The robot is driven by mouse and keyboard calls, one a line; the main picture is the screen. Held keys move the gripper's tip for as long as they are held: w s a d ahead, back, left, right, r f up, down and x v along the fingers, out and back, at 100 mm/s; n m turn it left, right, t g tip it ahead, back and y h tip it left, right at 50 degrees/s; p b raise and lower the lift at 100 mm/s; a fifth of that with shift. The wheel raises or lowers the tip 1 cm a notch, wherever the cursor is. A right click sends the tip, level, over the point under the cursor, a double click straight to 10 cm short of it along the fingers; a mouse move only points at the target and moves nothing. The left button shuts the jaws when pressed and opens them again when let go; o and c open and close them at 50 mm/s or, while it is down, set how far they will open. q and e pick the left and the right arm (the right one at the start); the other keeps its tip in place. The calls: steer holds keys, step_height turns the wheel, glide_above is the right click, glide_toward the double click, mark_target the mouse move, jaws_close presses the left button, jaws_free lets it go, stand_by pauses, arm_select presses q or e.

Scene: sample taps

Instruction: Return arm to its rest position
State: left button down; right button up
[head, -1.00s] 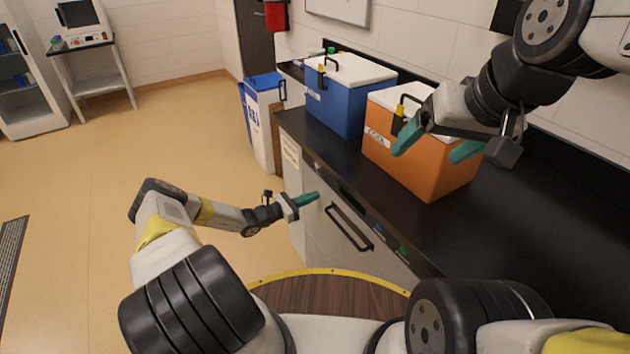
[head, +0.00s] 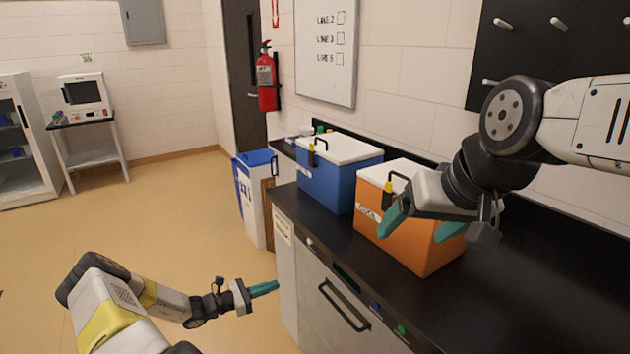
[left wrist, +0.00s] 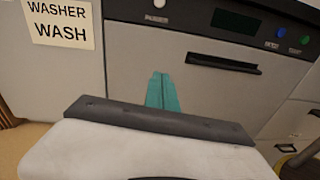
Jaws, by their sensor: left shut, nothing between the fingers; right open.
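My left gripper (head: 264,289) is at the lower middle of the head view, in front of the washer and below the counter's edge. Its teal fingers are shut with nothing between them; they also show in the left wrist view (left wrist: 161,90), pointing toward the washer's front. My right gripper (head: 425,226) hangs over the counter at the orange cooler. Its teal fingers are apart and empty, and they cover part of the cooler's front. I cannot tell whether they touch it.
The orange cooler (head: 407,249) and a blue cooler (head: 341,185) stand on the black counter (head: 510,300). The washer (left wrist: 200,85) with a dark handle is below. A blue-lidded bin (head: 252,205) stands beyond.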

arm_select(q)
steer(key=s+d+r+m+g+y, duration=0.2)
steer(key=s+r+m+g+y, duration=0.15)
steer(key=r+m, duration=0.45)
steer(key=s+d+r+m+g+y, duration=0.2)
steer(key=s+r+m, duration=0.15)
steer(key=r, duration=0.85)
steer(key=s+d+r+m+g+y, duration=0.25)
steer(key=s+r+m, duration=0.2)
steer(key=r, duration=0.55)
steer(key=s+a+r+m+t+y, duration=0.3)
steer(key=s+r+m, duration=0.5)
steer(key=s+r, duration=0.7)
steer(key=s+t+y, duration=0.1)
steer(key=s+t, duration=0.1)
steer(key=s, duration=0.2)
steer(key=shift+y, duration=0.4)
